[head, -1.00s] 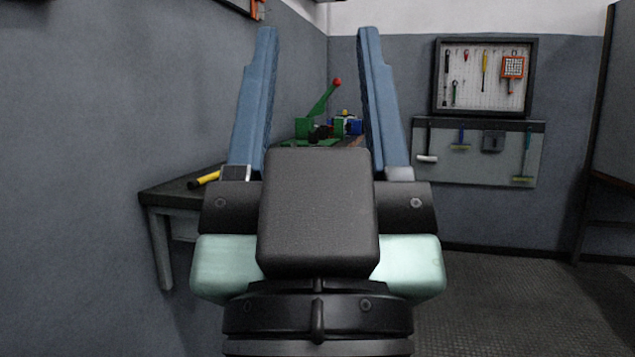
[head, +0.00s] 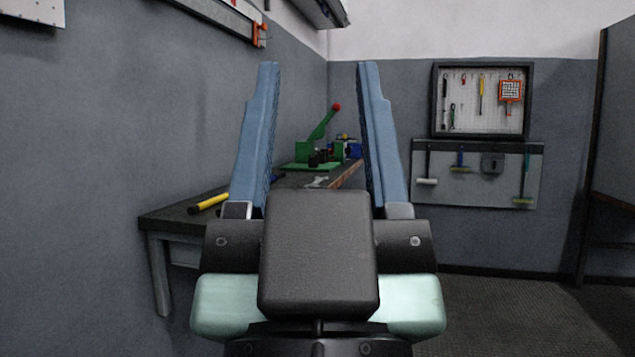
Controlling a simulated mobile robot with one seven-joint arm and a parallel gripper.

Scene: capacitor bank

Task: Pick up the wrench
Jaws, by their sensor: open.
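A small light grey object that looks like the wrench (head: 317,182) lies flat on the dark workbench (head: 180,214), near its wooden right edge. It shows between my fingers, just above the black palm block, and its near part may be hidden. My gripper (head: 318,67) is open and empty, with two long blue fingers pointing up and away in the picture. In the picture the fingers frame the wrench, one on each side, without visible contact.
A green lever press (head: 305,152) with a red knob stands farther back on the bench. A yellow-handled tool (head: 208,203) lies at the bench's left. A pegboard (head: 482,100) and tool panel (head: 475,174) hang on the back wall. Floor at the right is clear.

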